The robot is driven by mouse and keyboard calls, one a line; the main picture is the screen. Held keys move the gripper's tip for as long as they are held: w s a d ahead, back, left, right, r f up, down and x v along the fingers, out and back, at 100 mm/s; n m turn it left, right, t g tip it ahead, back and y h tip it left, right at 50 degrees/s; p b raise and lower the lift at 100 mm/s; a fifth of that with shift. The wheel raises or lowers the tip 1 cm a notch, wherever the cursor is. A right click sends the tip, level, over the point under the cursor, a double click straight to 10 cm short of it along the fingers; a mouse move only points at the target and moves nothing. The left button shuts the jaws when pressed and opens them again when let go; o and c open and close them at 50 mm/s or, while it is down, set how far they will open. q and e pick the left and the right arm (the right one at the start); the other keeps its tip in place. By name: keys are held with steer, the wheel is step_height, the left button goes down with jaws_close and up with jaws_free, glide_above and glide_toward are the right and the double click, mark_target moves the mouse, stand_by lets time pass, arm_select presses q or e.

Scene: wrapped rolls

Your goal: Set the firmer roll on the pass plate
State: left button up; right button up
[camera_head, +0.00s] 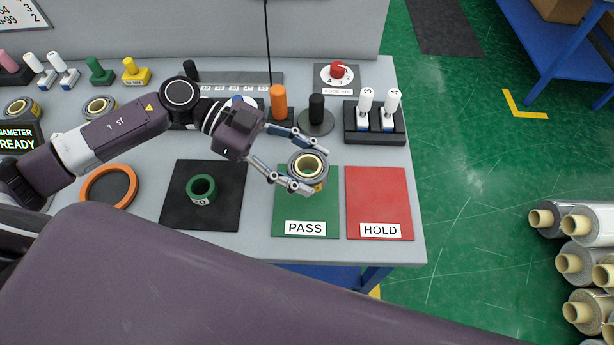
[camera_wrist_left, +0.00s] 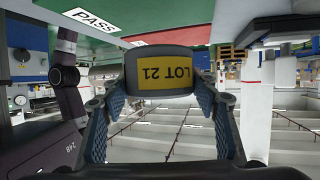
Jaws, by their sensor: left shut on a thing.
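My left gripper (camera_head: 313,170) is shut on a dark grey wrapped roll (camera_head: 307,166) with a pale core. The roll is over the upper right part of the green PASS plate (camera_head: 290,212); I cannot tell whether it touches the plate. In the left wrist view the held roll (camera_wrist_left: 166,62) sits between both fingers, its yellow label reading LOT 21 upside down. Two similar rolls stand at the left of the table, one near the left edge (camera_head: 20,107) and one beside my arm (camera_head: 100,107). My right gripper is not in view.
The red HOLD plate (camera_head: 379,200) is empty, right of PASS. A dark mat (camera_head: 220,218) bears a green ring (camera_head: 201,188). An orange ring (camera_head: 108,186) lies left. Orange (camera_head: 278,102) and black (camera_head: 316,108) posts and a two-marker rack (camera_head: 375,130) stand just behind the gripper.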

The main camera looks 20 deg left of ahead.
arm_select(q)
step_height(320, 180, down, 4)
steer(key=shift+f, duration=0.25)
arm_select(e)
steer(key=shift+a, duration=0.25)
arm_select(q)
steer(key=shift+f, duration=0.2)
steer(key=o, duration=1.3)
steer(key=shift+o, duration=0.2)
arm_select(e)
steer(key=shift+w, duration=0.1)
arm_select(q)
steer(key=b+v, duration=0.2)
steer(key=v, duration=0.9)
steer(key=shift+a+r, duration=0.3)
steer(key=shift+a, duration=0.2)
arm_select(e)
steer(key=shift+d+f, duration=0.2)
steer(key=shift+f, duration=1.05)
